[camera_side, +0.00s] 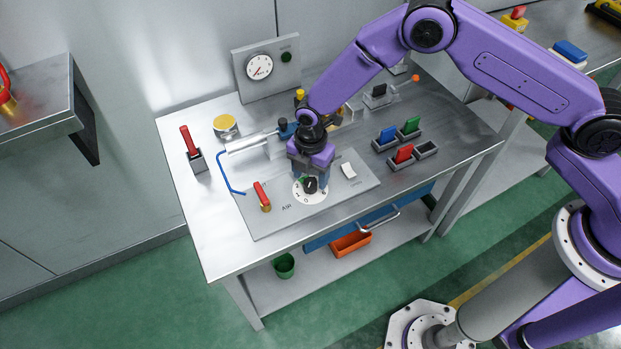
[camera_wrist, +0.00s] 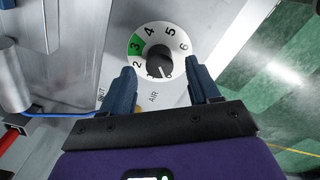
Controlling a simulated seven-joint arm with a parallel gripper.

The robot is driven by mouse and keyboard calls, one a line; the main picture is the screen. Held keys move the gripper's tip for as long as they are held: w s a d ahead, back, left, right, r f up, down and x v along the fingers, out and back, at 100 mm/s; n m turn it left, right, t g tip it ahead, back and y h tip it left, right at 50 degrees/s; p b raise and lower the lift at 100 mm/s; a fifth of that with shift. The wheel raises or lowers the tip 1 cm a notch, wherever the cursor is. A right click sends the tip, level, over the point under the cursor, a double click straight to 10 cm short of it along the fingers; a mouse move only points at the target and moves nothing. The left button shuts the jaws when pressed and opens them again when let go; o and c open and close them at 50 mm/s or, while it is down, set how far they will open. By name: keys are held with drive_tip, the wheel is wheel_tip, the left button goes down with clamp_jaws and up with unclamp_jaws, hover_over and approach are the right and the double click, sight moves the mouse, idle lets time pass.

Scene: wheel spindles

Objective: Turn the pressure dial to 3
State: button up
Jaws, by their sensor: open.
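The pressure dial (camera_side: 299,197) is a white numbered disc with a black knob on the grey AIR panel. In the wrist view the dial (camera_wrist: 178,40) shows a green sector at 3, and its knob (camera_wrist: 158,62) has a pale pointer mark aimed toward the low end of the scale, near the bottom; the exact number there is hard to read. My gripper (camera_side: 311,181) is above the dial, pointing down. In the wrist view my gripper (camera_wrist: 163,73) is open, its dark blue fingers on either side of the dial's lower part, with no visible grip on the knob.
A red-handled valve (camera_side: 262,197) and a white switch (camera_side: 348,171) flank the dial on the panel. A round gauge (camera_side: 259,67) stands behind. A cylinder (camera_side: 247,144) with blue hose lies left; coloured blocks in holders (camera_side: 403,155) stand right. The table's front edge is close.

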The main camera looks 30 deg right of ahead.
sight(310, 186)
drive_tip(key=shift+f, duration=1.25)
drive_tip(key=c, duration=1)
